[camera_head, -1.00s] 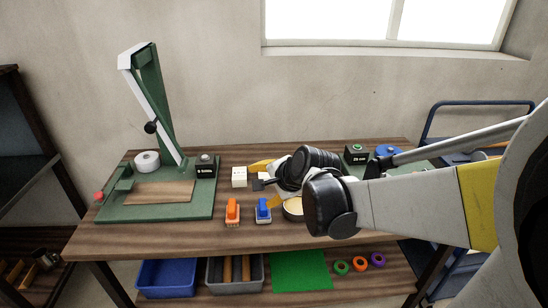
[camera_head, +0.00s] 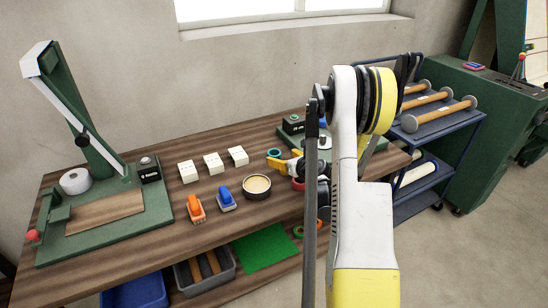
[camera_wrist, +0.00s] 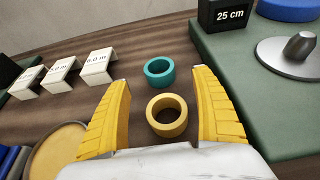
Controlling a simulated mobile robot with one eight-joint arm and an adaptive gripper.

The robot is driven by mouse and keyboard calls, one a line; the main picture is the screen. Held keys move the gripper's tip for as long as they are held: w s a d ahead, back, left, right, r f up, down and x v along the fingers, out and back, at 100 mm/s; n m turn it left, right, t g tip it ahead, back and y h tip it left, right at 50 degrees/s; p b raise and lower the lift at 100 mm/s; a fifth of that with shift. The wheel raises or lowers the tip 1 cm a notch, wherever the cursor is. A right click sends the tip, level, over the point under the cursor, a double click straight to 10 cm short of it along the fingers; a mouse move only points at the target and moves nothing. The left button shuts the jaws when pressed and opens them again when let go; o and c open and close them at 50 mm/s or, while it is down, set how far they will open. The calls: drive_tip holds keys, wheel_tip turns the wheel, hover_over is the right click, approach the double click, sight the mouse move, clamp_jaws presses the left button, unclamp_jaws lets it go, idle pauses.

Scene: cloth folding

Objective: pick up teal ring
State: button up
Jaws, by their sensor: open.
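The teal ring (camera_wrist: 159,72) lies on the brown table, just beyond the fingertips of my gripper (camera_wrist: 162,79) in the wrist view. My gripper's yellow fingers are open and spread, with the ring in front of the gap and no contact visible. A yellow ring (camera_wrist: 166,116) sits nearer, between the fingers. In the head view the teal ring (camera_head: 273,153) shows small beside my yellow fingers (camera_head: 281,162), and my arm hides much of the table around it.
White labelled blocks (camera_wrist: 62,70) stand to the left, with a round tan-topped dish (camera_wrist: 58,150) nearer. Bare table lies between blocks and rings.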

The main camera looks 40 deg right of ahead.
sight(272, 153)
drive_tip(key=b+x, duration=0.2)
drive_tip(key=x, duration=0.4)
drive_tip(key=shift+f+b, duration=0.2)
drive_tip(key=shift+b, duration=0.2)
drive_tip(key=shift+w, duration=0.4)
drive_tip(key=shift+c, duration=0.2)
drive_tip(key=c, duration=1)
